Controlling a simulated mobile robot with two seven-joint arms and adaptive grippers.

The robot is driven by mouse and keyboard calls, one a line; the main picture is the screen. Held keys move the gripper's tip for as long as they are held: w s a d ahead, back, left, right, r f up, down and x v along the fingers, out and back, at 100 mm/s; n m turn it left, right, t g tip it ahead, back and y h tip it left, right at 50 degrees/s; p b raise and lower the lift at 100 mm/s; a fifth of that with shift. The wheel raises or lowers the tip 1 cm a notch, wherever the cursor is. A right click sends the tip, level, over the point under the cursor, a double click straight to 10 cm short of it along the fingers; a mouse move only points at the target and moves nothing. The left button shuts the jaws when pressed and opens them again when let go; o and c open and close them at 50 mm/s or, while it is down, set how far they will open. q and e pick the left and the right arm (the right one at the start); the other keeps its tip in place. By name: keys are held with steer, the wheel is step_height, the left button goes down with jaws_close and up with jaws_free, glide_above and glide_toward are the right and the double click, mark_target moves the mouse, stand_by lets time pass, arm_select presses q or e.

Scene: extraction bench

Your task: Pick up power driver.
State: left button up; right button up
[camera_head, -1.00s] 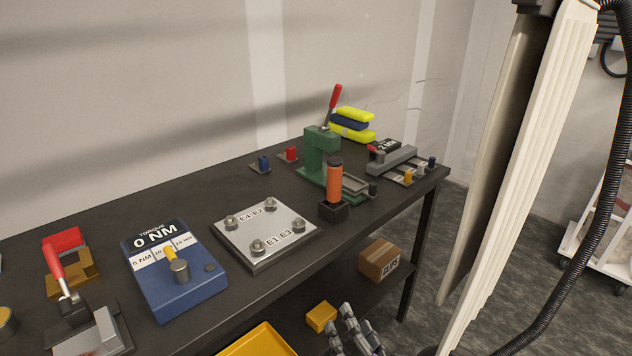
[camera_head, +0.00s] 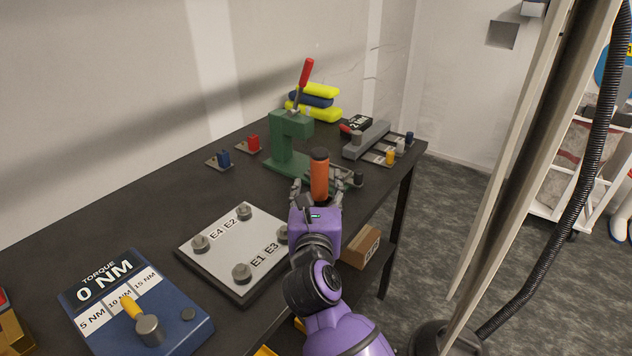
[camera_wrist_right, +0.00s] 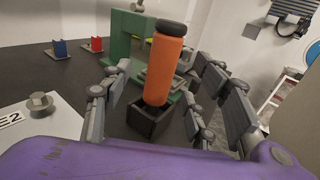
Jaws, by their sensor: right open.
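The power driver (camera_head: 319,176) is an orange cylinder with a black cap, standing in a small black holder near the front edge of the bench. My right gripper (camera_head: 316,194) is open, and its fingers are on either side of the driver in the head view. In the right wrist view the driver (camera_wrist_right: 163,66) stands in its black holder (camera_wrist_right: 150,122) between the spread fingers of my right gripper (camera_wrist_right: 160,105). Whether any finger touches it cannot be told. The left gripper is not in view.
A green press (camera_head: 287,145) with a red lever stands just behind the driver. A bolted metal plate (camera_head: 215,262) and a blue torque box (camera_head: 140,310) lie to the left. A grey rack (camera_head: 366,139) is at the far right. A cardboard box (camera_head: 360,248) sits below.

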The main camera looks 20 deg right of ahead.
mark_target(319, 177)
steer(key=x, duration=0.6)
steer(key=shift+s+d+p, duration=0.1)
steer(key=shift+d+p, duration=0.1)
steer(key=shift+p, duration=0.2)
steer(key=shift+w+d, duration=0.1)
steer(key=shift+w, duration=0.25)
steer(key=c, duration=1.1)
steer(key=shift+r, duration=0.1)
steer(key=shift+c, duration=0.8)
